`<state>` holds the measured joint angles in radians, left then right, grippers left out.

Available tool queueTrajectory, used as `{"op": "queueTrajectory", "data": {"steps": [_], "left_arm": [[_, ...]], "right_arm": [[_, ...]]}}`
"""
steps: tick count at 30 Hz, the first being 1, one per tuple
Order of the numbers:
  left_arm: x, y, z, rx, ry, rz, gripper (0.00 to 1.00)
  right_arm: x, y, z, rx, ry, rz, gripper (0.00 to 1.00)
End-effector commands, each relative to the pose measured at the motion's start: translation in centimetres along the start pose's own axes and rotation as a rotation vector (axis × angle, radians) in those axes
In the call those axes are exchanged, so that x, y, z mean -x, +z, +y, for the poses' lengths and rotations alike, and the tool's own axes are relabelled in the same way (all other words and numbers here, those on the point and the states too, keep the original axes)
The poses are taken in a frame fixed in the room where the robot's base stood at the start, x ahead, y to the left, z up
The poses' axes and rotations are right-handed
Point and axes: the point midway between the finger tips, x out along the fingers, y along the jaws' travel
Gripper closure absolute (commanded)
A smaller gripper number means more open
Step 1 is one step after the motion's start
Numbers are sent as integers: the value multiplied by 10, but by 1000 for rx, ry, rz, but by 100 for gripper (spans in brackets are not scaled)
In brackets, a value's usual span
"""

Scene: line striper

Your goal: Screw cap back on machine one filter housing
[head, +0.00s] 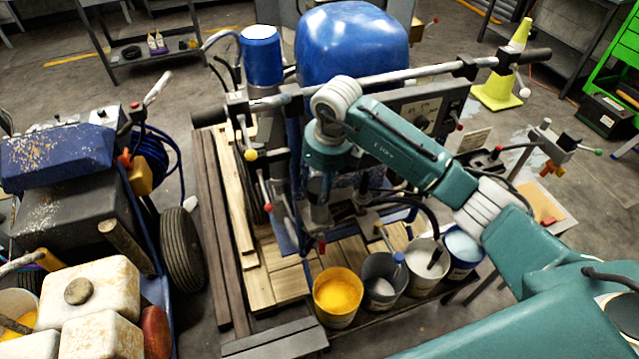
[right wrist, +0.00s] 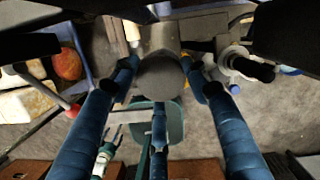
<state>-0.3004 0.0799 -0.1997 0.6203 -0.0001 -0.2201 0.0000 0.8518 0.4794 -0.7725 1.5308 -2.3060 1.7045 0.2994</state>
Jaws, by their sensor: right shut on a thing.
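My right gripper (head: 318,205) points down at the front of the middle line striper, below its handlebar. It is shut on a round grey cap-like piece, which shows end-on in the right wrist view (right wrist: 160,76). The grip hides the sides of this piece. In the head view the arm and gripper cover much of the area, so I cannot tell whether the piece touches the filter housing or its thread. The housing is not clearly distinguishable. The middle striper has a large blue tank (head: 352,45) and a blue cylinder (head: 262,58). My left gripper is not in view.
A handlebar (head: 395,72) crosses just behind my right wrist. A yellow paint bucket (head: 338,296) and several other buckets stand in front below. Wooden planks (head: 212,230) lie at the left. Another worn blue machine (head: 55,155) stands farther left. A yellow-green cone (head: 498,88) stands back right.

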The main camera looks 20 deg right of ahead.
Motion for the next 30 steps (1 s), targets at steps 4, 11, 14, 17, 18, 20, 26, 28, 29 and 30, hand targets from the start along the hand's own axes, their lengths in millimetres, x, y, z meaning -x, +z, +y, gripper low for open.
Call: {"op": "queueTrajectory", "data": {"steps": [4, 11, 14, 17, 18, 20, 26, 28, 29, 30], "left_arm": [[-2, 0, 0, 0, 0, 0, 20], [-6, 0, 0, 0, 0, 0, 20], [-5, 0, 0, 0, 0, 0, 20], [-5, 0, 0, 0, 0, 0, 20], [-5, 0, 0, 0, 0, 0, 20], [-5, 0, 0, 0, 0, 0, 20], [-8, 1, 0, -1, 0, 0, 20], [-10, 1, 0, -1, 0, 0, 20], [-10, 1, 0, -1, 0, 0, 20], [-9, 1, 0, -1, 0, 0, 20]], "right_arm": [[-2, 0, 0, 0, -1, 0, 79], [-4, -1, -1, -1, 0, -1, 79], [-4, -1, 0, -1, 0, -1, 79], [-4, -1, 0, -1, 0, -1, 79], [-4, -1, 0, -1, 0, 0, 79], [-4, -1, 0, -1, 0, 0, 79], [-7, -1, 0, 0, 0, 0, 79], [-8, -2, 0, -1, 0, 0, 79], [-7, -2, 0, -1, 0, 0, 50], [-7, -2, 0, -1, 0, 0, 42]]}}
